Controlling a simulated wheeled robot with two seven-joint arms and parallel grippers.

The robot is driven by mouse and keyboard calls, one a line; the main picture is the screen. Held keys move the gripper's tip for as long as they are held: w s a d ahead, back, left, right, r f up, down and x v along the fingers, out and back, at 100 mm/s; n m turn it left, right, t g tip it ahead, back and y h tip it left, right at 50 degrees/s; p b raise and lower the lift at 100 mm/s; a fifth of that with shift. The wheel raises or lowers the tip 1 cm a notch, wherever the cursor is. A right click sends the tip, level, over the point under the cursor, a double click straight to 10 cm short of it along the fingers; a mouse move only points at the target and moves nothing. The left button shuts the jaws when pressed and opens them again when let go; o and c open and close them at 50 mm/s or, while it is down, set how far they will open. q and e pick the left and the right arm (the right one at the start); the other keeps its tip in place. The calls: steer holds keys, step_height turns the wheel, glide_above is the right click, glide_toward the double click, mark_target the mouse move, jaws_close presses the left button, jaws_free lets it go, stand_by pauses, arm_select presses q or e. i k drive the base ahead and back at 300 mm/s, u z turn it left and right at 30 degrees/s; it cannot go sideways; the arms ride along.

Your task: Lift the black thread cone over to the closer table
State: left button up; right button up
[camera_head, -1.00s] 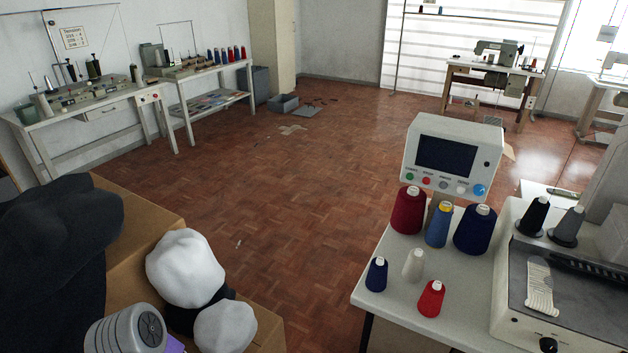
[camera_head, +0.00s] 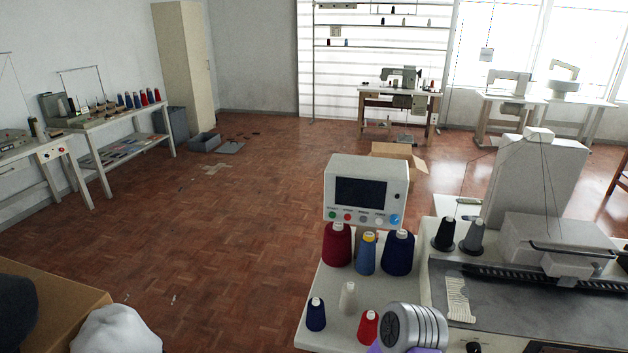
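A black thread cone (camera_head: 444,233) with a pale top stands upright on the back left part of the grey machine at right. A dark grey cone (camera_head: 473,237) stands right beside it. The near white table (camera_head: 322,285) carries the machine and several cones: dark red (camera_head: 337,246), blue (camera_head: 366,254), large navy (camera_head: 398,252), small navy (camera_head: 316,315), white (camera_head: 347,298) and small red (camera_head: 368,327). A grey ribbed arm part of mine (camera_head: 405,328) partly covers the table's front. Neither gripper's fingers show.
A control box with a screen (camera_head: 365,192) stands behind the cones. A cardboard box (camera_head: 50,300) with a white cloth bundle (camera_head: 116,332) is at lower left. A sewing table (camera_head: 398,95) stands far back. The wood floor (camera_head: 210,240) between is largely clear.

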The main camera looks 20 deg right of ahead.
mark_target(445, 237)
steer(key=z, duration=1.55)
steer(key=k, duration=0.5)
steer(key=z, duration=0.75)
steer(key=i, duration=0.65)
steer(key=u, duration=0.2)
